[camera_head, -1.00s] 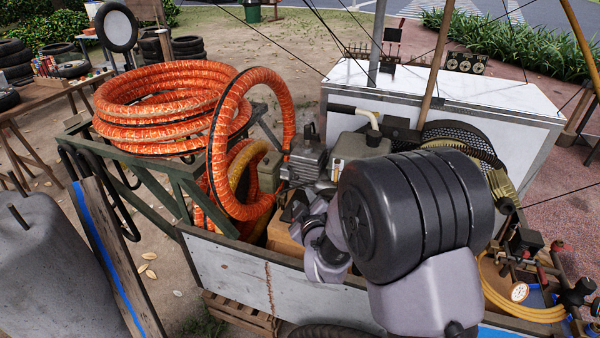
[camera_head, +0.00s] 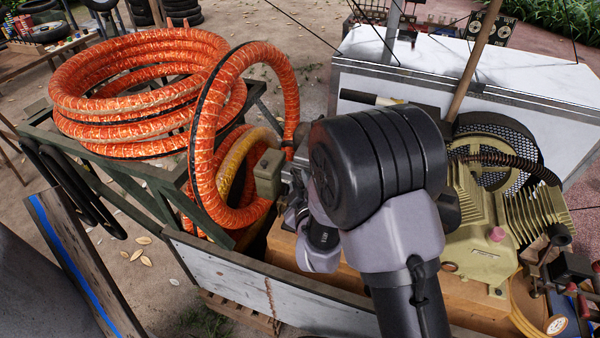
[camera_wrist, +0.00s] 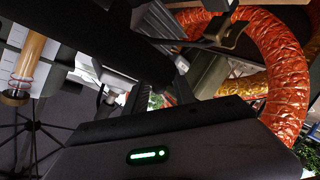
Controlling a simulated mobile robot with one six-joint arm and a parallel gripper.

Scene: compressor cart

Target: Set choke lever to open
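I cannot make out the choke lever in either view; my arm covers much of the engine area in the head view. Part of the engine shows as an olive-grey box (camera_head: 268,174) left of my arm, beside the orange hose loop. In the wrist view my gripper (camera_wrist: 157,90) has two dark fingers with a gap between them, and green leaves show through the gap. It appears open, with nothing seen held. In the head view the fingertips are hidden behind my arm.
Orange hose coils (camera_head: 140,100) lie on a green frame at left, and an upright hose loop (camera_head: 207,130) stands close to my wrist. The cart's white side panel (camera_head: 230,280) is in front. A beige finned compressor (camera_head: 480,225) sits right of my arm; a white box (camera_head: 480,70) is behind.

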